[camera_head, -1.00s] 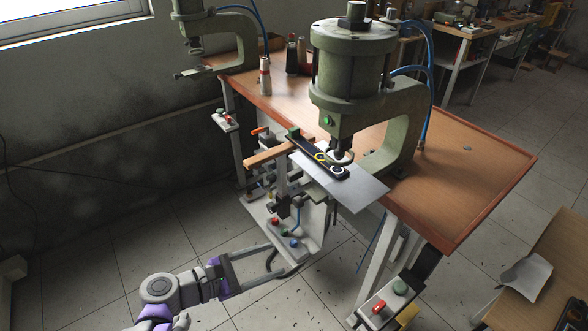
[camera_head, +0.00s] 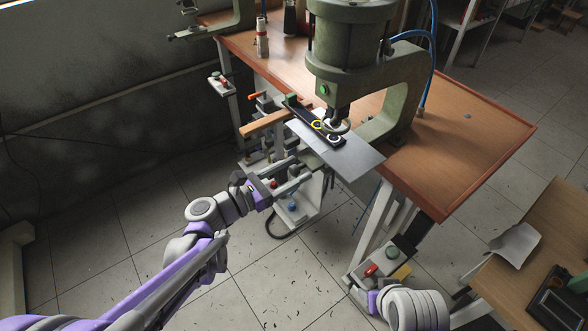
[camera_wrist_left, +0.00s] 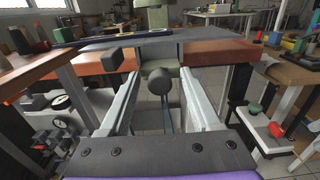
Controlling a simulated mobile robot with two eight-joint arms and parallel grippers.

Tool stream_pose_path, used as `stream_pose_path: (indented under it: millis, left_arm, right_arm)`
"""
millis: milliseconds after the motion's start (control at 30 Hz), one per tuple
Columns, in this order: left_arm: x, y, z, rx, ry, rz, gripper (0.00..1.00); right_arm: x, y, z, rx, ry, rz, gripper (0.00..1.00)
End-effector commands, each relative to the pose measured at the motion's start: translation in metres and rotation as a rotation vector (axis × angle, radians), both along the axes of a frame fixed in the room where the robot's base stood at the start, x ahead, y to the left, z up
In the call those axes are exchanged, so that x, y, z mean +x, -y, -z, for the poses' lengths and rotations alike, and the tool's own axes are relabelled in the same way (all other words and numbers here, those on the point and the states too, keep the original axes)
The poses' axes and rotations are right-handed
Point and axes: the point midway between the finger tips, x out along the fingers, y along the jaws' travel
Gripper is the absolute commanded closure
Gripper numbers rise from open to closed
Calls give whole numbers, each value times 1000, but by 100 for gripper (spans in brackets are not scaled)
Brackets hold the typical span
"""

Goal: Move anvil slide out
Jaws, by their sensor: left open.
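The anvil slide (camera_head: 318,125) is a dark strip with a yellow ring and a pale ring, lying on a grey metal plate (camera_head: 358,164) under the press head. A green block (camera_head: 291,99) sits at its far left end. My left gripper (camera_head: 301,167) is open below and in front of the plate, beside the frame under the table. In the left wrist view its two fingers (camera_wrist_left: 160,106) stand apart, with a round dark knob (camera_wrist_left: 160,81) showing between them; contact is not visible. My right gripper is at the bottom right, mostly hidden by its own wrist.
The green press (camera_head: 345,45) stands on the wooden table (camera_head: 465,135). A button box (camera_head: 372,270) is near my right arm. A wooden bar (camera_head: 265,123) juts out left of the plate.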

Motion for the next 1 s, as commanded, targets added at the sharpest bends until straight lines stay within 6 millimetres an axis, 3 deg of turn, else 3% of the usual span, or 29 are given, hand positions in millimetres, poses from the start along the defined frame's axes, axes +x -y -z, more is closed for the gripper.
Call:
stream_pose_path:
  millis: [333,700,1000]
  left_arm:
    - [3,4,0,1,1,0,36]
    - [2,3,0,1,0,0,100]
    - [2,3,0,1,0,0,100]
  right_arm:
    - [0,0,0,0,0,0,50]
    - [0,0,0,0,0,0,50]
    - [0,0,0,0,0,0,50]
